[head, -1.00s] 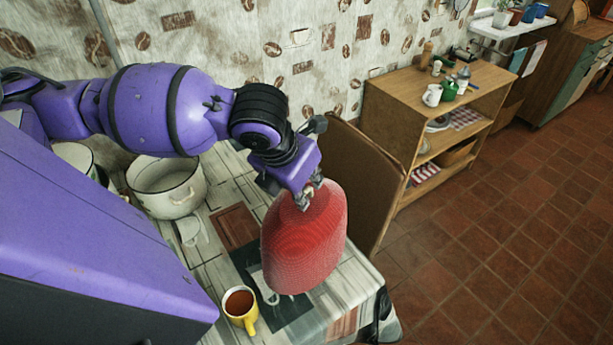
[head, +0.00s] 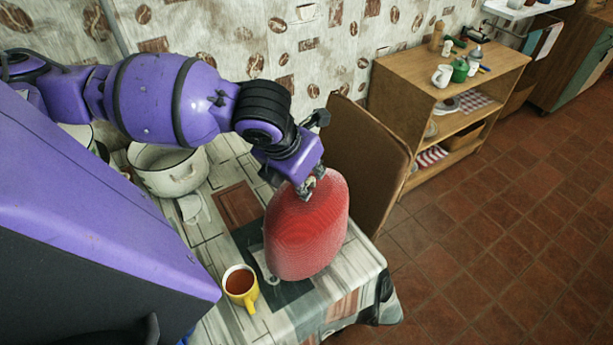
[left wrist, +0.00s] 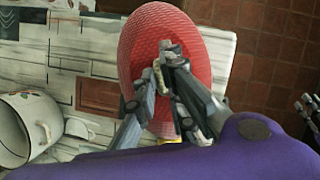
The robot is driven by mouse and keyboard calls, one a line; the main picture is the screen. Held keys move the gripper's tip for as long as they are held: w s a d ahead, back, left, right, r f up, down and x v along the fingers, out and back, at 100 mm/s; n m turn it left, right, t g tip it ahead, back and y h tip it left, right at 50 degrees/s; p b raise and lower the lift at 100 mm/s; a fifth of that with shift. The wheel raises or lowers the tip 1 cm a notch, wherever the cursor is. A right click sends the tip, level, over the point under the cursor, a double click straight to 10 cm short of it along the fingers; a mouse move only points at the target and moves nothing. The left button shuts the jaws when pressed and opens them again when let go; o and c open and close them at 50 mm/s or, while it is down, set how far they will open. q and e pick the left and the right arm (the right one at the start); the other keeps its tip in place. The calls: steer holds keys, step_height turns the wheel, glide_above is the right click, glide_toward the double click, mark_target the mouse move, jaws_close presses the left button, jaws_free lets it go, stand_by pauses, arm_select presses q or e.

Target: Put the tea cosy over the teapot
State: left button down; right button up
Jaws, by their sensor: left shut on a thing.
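The tea cosy (head: 306,232) is a red, ribbed, domed cover. My left gripper (head: 307,186) is shut on its top, and the cosy hangs upright over the dark mat near the table's right end. In the left wrist view the cosy (left wrist: 140,45) lies behind the left fingers (left wrist: 165,62). I cannot make out the teapot; the cosy hides what is behind or under it, and I cannot tell whether its lower rim touches anything. Part of what looks like my right gripper (left wrist: 308,106) shows at the right edge of the left wrist view, its opening unclear.
A yellow mug of tea (head: 240,284) stands in front of the cosy, to its left. A large white enamel pot (head: 168,172) stands at the back left of the table. A brown chair (head: 368,165) is behind the cosy. A wooden shelf (head: 450,75) stands farther right.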

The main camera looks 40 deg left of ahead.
steer(key=shift+w+a+r, duration=0.1)
steer(key=shift+w+r, duration=0.05)
arm_select(q)
steer(key=c, duration=1.3)
jaws_free()
arm_select(e)
steer(key=shift+d, duration=0.2)
arm_select(q)
steer(key=shift+r+p, duration=1.85)
steer(key=shift+r, duration=1.65)
arm_select(e)
steer(key=w+r+t, duration=0.1)
steer(key=w+r, duration=0.4)
steer(key=r, duration=0.1)
steer(key=shift+r+t, duration=0.3)
arm_select(q)
steer(key=shift+d+f, duration=0.1)
